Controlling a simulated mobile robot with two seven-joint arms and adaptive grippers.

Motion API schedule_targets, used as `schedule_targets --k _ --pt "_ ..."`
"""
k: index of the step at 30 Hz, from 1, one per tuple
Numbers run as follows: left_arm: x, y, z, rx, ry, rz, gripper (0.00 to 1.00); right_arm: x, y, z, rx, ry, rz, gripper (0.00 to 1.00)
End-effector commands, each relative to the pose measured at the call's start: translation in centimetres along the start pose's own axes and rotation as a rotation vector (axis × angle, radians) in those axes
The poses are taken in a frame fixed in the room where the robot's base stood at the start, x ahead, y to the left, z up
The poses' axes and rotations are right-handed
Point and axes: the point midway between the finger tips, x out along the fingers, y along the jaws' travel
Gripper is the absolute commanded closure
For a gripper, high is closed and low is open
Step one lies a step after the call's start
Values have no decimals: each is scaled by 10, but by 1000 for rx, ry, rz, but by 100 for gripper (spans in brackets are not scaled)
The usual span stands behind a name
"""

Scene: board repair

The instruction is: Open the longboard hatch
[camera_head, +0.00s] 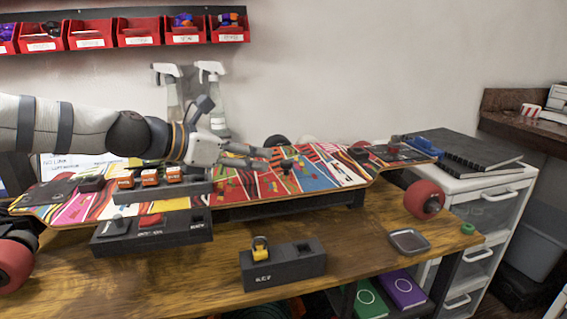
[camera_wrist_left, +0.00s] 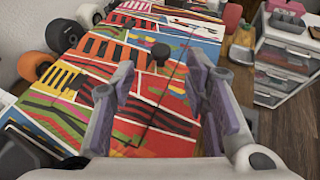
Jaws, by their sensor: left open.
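The longboard (camera_head: 330,180) lies across the workbench, its deck covered in a red, yellow, blue and white pattern. It also fills the middle of the left wrist view (camera_wrist_left: 75,95). A small dark knob (camera_head: 286,165) stands up from the deck; it shows beyond the fingers in the left wrist view (camera_wrist_left: 160,52). Thin dark seams cross the deck near it, but I cannot make out the hatch's full outline. The hatch looks flush with the deck. My left gripper (camera_head: 268,158) is open and empty just above the deck, left of the knob. My right gripper is not in view.
Orange-and-black blocks (camera_head: 150,178) sit in a holder at the board's left. A dark box with a red part (camera_head: 150,222), a holder with a yellow part (camera_head: 283,266) and a small tray (camera_head: 408,241) stand in front. Spray bottles (camera_head: 213,90) stand behind.

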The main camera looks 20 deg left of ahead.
Motion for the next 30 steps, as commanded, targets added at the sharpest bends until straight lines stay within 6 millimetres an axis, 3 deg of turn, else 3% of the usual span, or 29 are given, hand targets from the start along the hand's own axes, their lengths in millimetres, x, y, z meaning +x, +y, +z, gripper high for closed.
schedule_targets --k 1,3,9,20,21,26,30 --pt "20 0 -12 -5 13 -3 58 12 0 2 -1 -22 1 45" --pt "38 0 -12 -3 13 -3 58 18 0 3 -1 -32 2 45" --pt "75 0 -7 -1 7 -1 58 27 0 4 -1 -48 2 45" --pt "86 0 -2 0 2 0 58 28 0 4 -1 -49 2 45" --pt "86 0 -2 0 2 0 60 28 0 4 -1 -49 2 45" --pt "86 0 -2 0 2 0 97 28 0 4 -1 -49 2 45" --pt "86 0 -2 0 3 0 100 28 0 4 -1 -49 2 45"
